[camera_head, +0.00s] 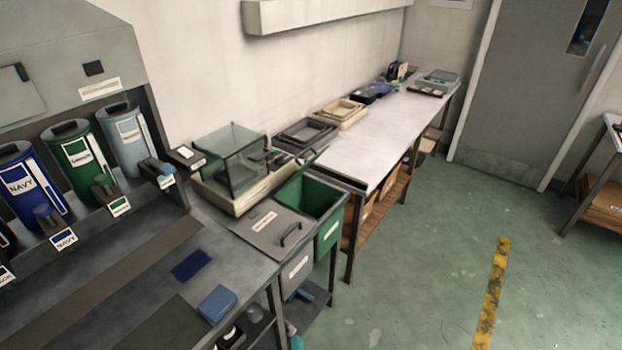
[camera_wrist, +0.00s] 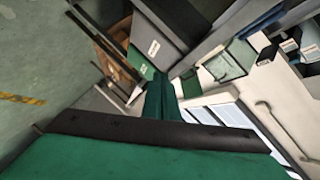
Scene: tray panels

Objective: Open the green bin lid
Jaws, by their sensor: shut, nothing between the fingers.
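The green bin (camera_head: 329,229) stands at the end of the grey counter in the head view, with a white label on its front. Its top is open and the green inside shows. A thin green edge (camera_head: 318,157) rises behind the opening; it looks like the lid standing up, seen nearly edge-on. In the wrist view the green bin (camera_wrist: 141,65) shows as a small labelled green face beyond my gripper. My gripper (camera_wrist: 162,97) is shut and empty, apart from the bin, with its dark green fingers together. My gripper is not seen in the head view.
A grey bin with a closed, handled lid (camera_head: 274,229) stands beside the green one. A glass case (camera_head: 232,155) is behind them. A long white-topped table (camera_head: 375,135) with trays runs back along the wall. Open floor (camera_head: 425,230) lies to the right.

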